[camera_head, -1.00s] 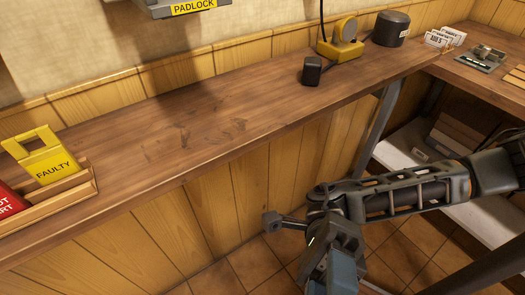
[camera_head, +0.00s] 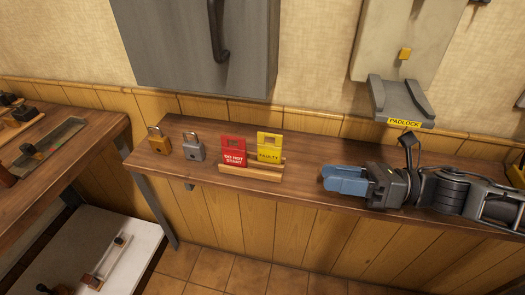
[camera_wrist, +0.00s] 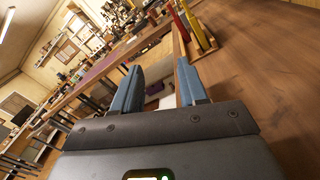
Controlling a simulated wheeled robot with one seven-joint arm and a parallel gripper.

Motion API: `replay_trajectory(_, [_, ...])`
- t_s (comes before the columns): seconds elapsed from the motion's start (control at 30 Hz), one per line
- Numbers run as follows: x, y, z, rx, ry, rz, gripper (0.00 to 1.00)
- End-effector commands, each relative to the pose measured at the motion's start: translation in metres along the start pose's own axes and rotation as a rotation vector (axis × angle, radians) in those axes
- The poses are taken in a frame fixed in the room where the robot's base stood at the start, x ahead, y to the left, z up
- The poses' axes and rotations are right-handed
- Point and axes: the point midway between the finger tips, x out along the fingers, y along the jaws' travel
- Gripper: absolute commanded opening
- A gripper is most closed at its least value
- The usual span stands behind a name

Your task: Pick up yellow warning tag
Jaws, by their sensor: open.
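The yellow warning tag (camera_head: 269,148), marked FAULTY, stands upright in a wooden holder (camera_head: 252,174) on the wall bench, right of a red DO NOT START tag (camera_head: 233,151). My gripper (camera_head: 328,180) is to the right of the holder, over the bench's front part, with blue fingers pointing left towards the tags. It is empty and apart from the yellow tag. In the wrist view the open fingers (camera_wrist: 160,88) show, and the yellow tag (camera_wrist: 192,27) stands edge-on beyond the right finger, with the red tag (camera_wrist: 181,20) beside it.
A brass padlock (camera_head: 158,141) and a grey padlock (camera_head: 193,147) stand left of the tags. A grey cabinet (camera_head: 180,45) hangs above. A PADLOCK-labelled bracket (camera_head: 400,100) is on the wall above my arm. The bench between gripper and holder is clear.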

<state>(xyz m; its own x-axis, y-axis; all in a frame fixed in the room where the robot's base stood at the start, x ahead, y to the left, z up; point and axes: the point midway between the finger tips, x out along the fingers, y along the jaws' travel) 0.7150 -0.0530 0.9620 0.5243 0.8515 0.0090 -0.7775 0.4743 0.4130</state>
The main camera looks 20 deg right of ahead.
Motion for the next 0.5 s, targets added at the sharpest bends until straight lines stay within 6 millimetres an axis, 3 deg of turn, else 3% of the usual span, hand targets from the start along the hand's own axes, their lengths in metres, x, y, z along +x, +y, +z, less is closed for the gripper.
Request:
replay_trajectory(0.1, [0.019, -0.030, 0.012, -0.192, -0.004, -0.032, 0.43])
replay_trajectory(0.2, [0.030, -0.047, 0.021, -0.312, -0.007, -0.055, 0.43])
replay_trajectory(0.5, [0.054, -0.063, 0.030, -0.429, -0.007, -0.076, 0.43])
